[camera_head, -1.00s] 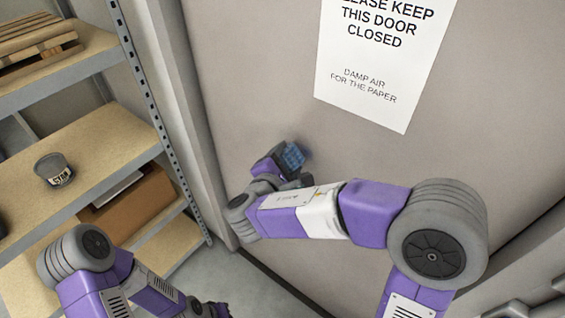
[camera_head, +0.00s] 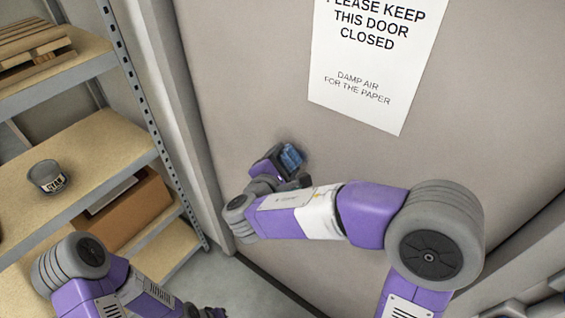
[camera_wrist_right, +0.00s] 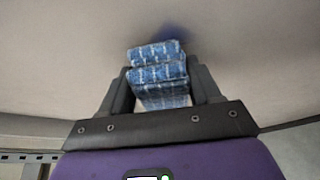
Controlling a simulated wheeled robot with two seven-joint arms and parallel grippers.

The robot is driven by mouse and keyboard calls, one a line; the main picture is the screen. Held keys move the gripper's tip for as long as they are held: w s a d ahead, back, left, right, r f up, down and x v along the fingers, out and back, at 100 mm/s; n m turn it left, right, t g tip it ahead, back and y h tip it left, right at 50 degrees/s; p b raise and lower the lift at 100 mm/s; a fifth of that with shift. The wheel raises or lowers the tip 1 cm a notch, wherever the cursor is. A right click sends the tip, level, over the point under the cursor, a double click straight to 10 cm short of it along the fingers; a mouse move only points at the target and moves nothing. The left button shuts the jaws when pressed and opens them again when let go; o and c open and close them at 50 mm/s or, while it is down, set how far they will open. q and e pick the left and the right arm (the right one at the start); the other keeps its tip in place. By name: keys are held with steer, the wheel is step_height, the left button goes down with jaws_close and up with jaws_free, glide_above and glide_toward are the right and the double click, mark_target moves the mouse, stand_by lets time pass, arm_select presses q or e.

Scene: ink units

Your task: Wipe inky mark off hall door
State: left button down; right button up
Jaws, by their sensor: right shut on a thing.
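The grey hall door (camera_head: 250,90) fills the middle of the head view. My right gripper (camera_head: 285,165) is at the door, below and left of the paper sign. It is shut on a folded blue checked cloth (camera_head: 292,157), which also shows between the fingers in the right wrist view (camera_wrist_right: 158,72). A dark inky mark (camera_wrist_right: 178,36) shows on the door just beyond the cloth in the wrist view; the cloth and gripper hide part of it. Whether the cloth touches the door is hard to tell. My left gripper (camera_head: 212,313) is only partly seen at the bottom edge.
A white sign (camera_head: 372,65) is on the door above the gripper. At left stands a metal shelf unit (camera_head: 85,150) with a tin (camera_head: 47,177), a cardboard box (camera_head: 125,210) and a wooden pallet (camera_head: 30,45). The grey floor shows between shelf and door.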

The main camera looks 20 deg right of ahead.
mark_target(305, 159)
steer(key=shift+w+d, duration=0.4)
steer(key=shift+d, duration=0.1)
steer(key=s+d+b, duration=0.1)
steer(key=s+d, duration=0.1)
steer(key=s, duration=0.1)
steer(key=shift+d+b, duration=0.2)
steer(key=shift+b, duration=0.2)
steer(key=shift+w+a+r, duration=0.1)
steer(key=shift+w+a, duration=0.45)
steer(key=shift+w, duration=0.25)
steer(key=shift+w+a, duration=0.5)
steer(key=shift+w, duration=0.25)
steer(key=shift+a, duration=0.1)
steer(key=shift+s+a, duration=0.15)
steer(key=shift+a, duration=0.1)
steer(key=shift+s+a+b, duration=0.25)
steer(key=shift+s+a, duration=0.6)
steer(key=shift+a, duration=0.2)
steer(key=shift+s+a+b, duration=0.2)
steer(key=shift+s+a, duration=0.6)
steer(key=shift+a, duration=0.2)
